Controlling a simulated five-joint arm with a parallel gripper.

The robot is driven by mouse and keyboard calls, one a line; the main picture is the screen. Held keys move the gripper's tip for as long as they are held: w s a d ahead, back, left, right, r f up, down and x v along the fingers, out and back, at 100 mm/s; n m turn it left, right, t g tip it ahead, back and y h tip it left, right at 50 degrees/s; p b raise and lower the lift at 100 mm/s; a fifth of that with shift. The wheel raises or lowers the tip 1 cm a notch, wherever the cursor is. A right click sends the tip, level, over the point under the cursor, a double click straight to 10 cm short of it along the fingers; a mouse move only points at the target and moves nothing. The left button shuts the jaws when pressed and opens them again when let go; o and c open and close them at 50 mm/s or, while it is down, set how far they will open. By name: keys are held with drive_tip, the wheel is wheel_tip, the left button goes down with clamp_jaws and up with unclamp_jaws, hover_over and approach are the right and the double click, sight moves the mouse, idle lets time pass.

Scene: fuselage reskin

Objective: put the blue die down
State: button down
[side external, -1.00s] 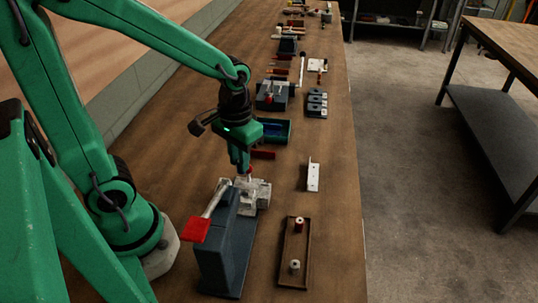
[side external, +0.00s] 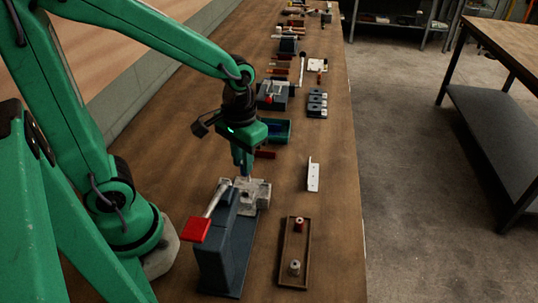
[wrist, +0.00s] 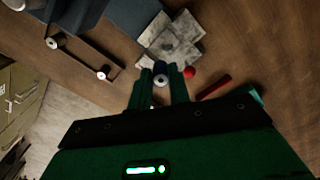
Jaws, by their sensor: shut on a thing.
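My gripper (side external: 243,167) is shut on the blue die (wrist: 160,70), a small dark blue piece with a pale ringed end, which shows between the fingers in the wrist view. In the side view the die is mostly hidden by the fingers. The gripper points down close above a grey metal block (side external: 257,190) on the dark press-like stand (side external: 226,250). I cannot tell whether the die touches the block. A brown tray (side external: 284,262) at the front right holds a red-banded die (side external: 299,225) and a pale grey one (side external: 295,268).
A red handle (side external: 196,229) sticks out left of the stand. A white bracket (side external: 313,174) stands to the right. A dark teal bin (side external: 277,130) and several other tools lie farther back. Bare bench lies around the bracket.

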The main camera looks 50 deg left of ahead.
drive_tip(key=s+d, duration=0.4)
drive_tip(key=d, duration=0.7)
drive_tip(key=s+d, duration=0.5)
drive_tip(key=d, duration=0.6)
drive_tip(key=shift+r, duration=0.25)
hover_over(295, 250)
wheel_tip(295, 250, down, 7)
drive_tip(key=shift+f, duration=0.1)
drive_tip(key=shift+f, duration=1.9)
drive_tip(key=shift+f, duration=0.15)
